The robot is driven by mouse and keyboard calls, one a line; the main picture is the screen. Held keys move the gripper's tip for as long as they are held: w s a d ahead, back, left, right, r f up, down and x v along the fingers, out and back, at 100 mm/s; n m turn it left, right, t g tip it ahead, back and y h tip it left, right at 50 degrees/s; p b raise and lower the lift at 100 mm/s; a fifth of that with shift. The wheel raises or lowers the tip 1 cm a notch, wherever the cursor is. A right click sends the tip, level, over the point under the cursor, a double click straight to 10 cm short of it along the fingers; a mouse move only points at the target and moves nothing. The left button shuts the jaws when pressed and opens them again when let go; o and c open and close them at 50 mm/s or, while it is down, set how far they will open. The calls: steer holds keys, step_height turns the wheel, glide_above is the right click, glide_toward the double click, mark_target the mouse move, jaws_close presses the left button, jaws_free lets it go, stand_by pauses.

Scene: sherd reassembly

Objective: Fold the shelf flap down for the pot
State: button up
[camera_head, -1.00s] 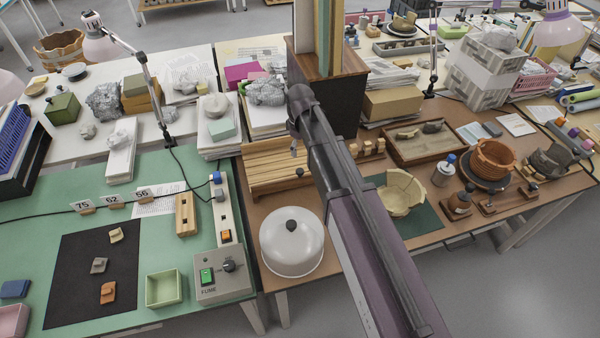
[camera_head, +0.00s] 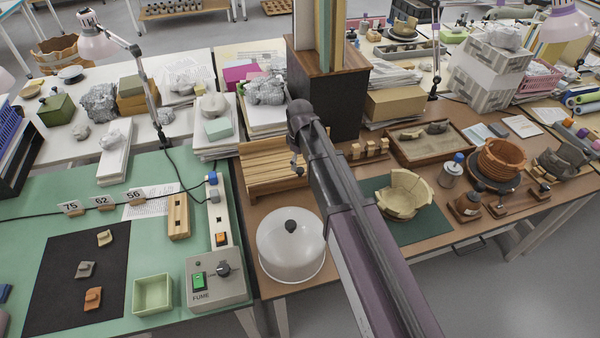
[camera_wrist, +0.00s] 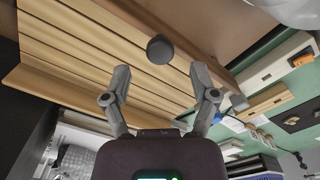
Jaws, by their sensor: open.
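The shelf flap is a slatted wooden panel (camera_head: 268,168) at the back left of the brown table in the head view. In the wrist view its slats (camera_wrist: 95,45) fill the upper left, with a dark round knob (camera_wrist: 160,49) in front of them. My gripper (camera_wrist: 160,72) is open, with its two fingers on either side of and just short of the knob. No contact shows. In the head view my arm hides most of the gripper. A cream, broken-rimmed pot (camera_head: 405,187) stands on a dark green mat, right of my arm.
A white dome with a black knob (camera_head: 291,243) stands in front of the slats. A dark wooden cabinet (camera_head: 337,95) stands behind them. The fume switch box (camera_head: 218,283) is at the left. A sherd tray (camera_head: 455,152) and a terracotta pot (camera_head: 500,160) are at the right.

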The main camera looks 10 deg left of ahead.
mark_target(300, 169)
steer(key=shift+f+b, duration=1.3)
steer(key=shift+f, duration=0.35)
jaws_close()
